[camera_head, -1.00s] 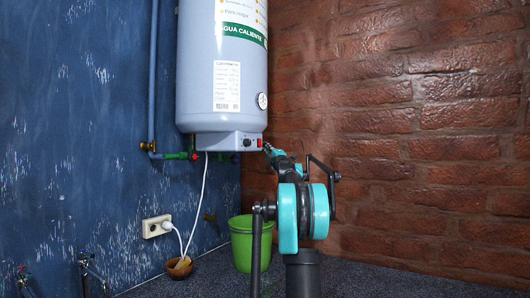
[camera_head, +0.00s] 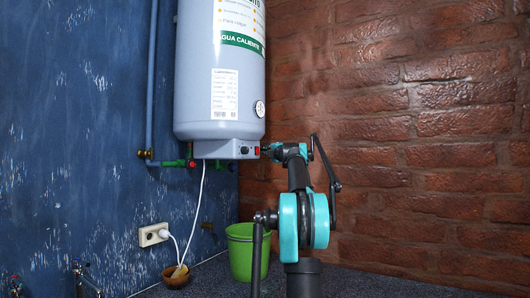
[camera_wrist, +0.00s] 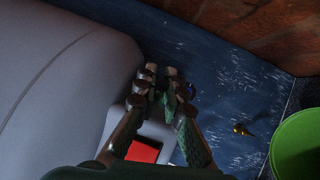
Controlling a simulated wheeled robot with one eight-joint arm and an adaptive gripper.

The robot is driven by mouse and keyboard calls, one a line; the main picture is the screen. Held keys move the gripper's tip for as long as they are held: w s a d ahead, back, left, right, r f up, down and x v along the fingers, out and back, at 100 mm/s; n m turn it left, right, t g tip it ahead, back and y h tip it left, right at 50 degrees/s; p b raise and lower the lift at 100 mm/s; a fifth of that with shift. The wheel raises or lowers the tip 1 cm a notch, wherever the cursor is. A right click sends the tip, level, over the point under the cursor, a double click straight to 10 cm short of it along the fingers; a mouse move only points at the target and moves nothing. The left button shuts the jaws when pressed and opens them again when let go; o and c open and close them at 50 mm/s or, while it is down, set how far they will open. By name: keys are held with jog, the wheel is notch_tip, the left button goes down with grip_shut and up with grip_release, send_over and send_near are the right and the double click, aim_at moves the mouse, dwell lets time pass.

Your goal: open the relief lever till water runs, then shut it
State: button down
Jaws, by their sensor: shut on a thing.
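The grey-white water heater (camera_head: 215,112) hangs in the corner; in the wrist view its body (camera_wrist: 60,70) fills the left side. My gripper (camera_wrist: 162,76) is under its base, past the red switch (camera_wrist: 144,150). Its fingers are closed on a small dark-green piece (camera_wrist: 169,100), which looks like the relief lever; the fingers hide most of it. In the head view my gripper (camera_head: 268,150) shows at the heater's lower right, small and partly hidden. Green pipe fittings with a red part (camera_head: 192,163) are under the heater's left side. I see no running water.
A green bucket (camera_head: 240,250) stands on the floor below; its rim also shows in the wrist view (camera_wrist: 292,140). A white cable runs to the wall socket (camera_head: 153,234), above a brown bowl (camera_head: 176,277). Taps (camera_head: 84,275) are at lower left. The brick wall is at right.

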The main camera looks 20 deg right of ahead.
jog(key=c, duration=1.6)
grip_release()
jog(key=s+d+f, duration=0.1)
jog(key=s, duration=1)
jog(key=shift+s+d+f, duration=0.2)
jog(key=shift+s+f, duration=0.05)
jog(key=shift+s, duration=0.15)
jog(key=shift+f, duration=0.1)
